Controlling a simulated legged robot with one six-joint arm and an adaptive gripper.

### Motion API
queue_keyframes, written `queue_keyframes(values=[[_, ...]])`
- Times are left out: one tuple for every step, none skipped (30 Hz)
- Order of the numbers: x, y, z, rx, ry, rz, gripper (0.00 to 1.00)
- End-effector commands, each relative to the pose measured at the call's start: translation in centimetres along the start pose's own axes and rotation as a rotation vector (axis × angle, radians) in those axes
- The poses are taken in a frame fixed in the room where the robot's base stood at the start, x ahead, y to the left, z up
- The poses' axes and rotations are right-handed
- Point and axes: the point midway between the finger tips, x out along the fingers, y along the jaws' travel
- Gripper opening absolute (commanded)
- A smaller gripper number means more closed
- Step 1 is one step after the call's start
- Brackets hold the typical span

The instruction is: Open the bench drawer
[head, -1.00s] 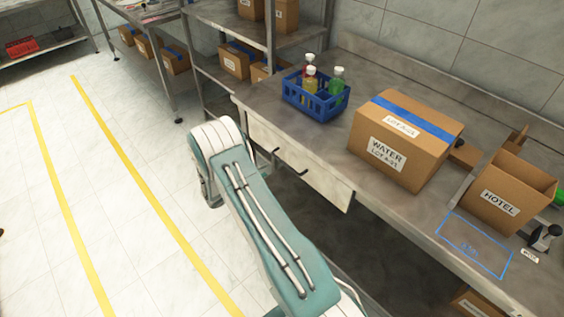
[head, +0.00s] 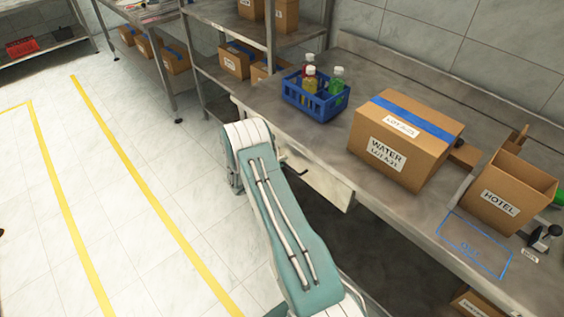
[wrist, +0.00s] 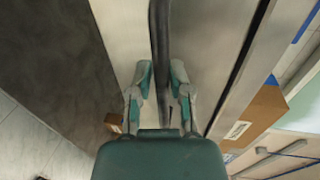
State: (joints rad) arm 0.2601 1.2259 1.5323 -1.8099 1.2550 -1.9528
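The bench drawer (head: 322,188) has a pale front under the metal bench top and looks shut. Its dark handle (head: 290,173) is partly hidden behind my arm in the head view. In the wrist view the handle (wrist: 160,45) runs as a dark bar down from the top edge, between the two fingers of my gripper (wrist: 161,78). The fingers stand apart, one on each side of the bar, with narrow gaps. I see no clear contact. In the head view my gripper is hidden behind my arm.
A shelf rack (head: 270,50) stands behind to the left. The tiled floor at left is open.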

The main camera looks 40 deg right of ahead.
Motion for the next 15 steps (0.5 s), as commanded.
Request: queue_keyframes(values=[[0.0,0.0,0.0,0.000,0.000,0.000,0.00],[0.0,0.0,0.0,0.000,0.000,0.000,0.00],[0.0,0.0,0.0,0.000,0.000,0.000,0.00],[0.0,0.0,0.0,0.000,0.000,0.001,0.00],[0.0,0.1,0.0,0.000,0.000,0.001,0.00],[0.0,0.1,0.0,-0.001,0.000,0.001,0.00],[0.0,0.1,0.0,-0.001,0.000,0.001,0.00],[-0.1,0.1,0.0,-0.001,0.000,0.001,0.00],[-0.1,0.1,0.0,-0.001,-0.001,0.002,0.00],[-0.2,0.2,0.0,-0.002,-0.001,0.002,0.00],[-0.4,0.2,0.0,-0.002,-0.001,0.002,0.00],[-0.6,0.3,0.0,-0.002,-0.001,0.002,0.00],[-0.9,0.3,0.1,-0.002,-0.002,0.002,0.00],[-1.2,0.4,0.1,-0.002,-0.003,0.002,0.00],[-1.7,0.5,0.1,-0.003,-0.004,0.002,0.00]])
